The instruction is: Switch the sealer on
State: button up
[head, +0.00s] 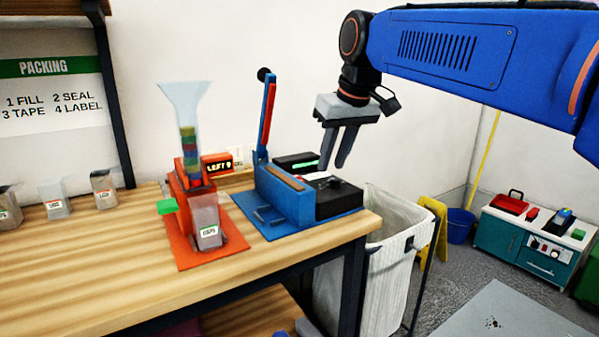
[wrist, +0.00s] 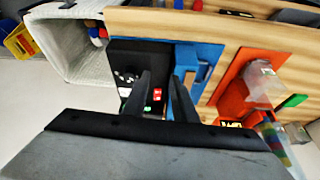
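The sealer (head: 285,197) is a blue machine on a blue mat at the table's right end, with its red and blue lever (head: 267,115) raised. A black control box (head: 340,200) sits at its right side. In the wrist view this control box (wrist: 122,55) shows white dial marks, a red patch (wrist: 158,92) and a green patch (wrist: 148,108), partly hidden by a finger. My gripper (head: 332,167) is above the control box, apart from it, pointing down. Its two fingers stand apart with nothing between them; in the wrist view the gripper (wrist: 160,75) is over the box.
An orange filling machine (head: 187,190) with a clear funnel and a bag stands left of the sealer. A white bin (head: 385,275) stands at the table's right end. The air around my gripper is clear.

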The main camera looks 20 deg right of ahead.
jog(key=w+a+r+n, duration=0.1)
jog(key=w+a+r, duration=0.1)
jog(key=w+r, duration=0.6)
jog(key=x, duration=1.7)
jog(key=shift+s+f, duration=0.2)
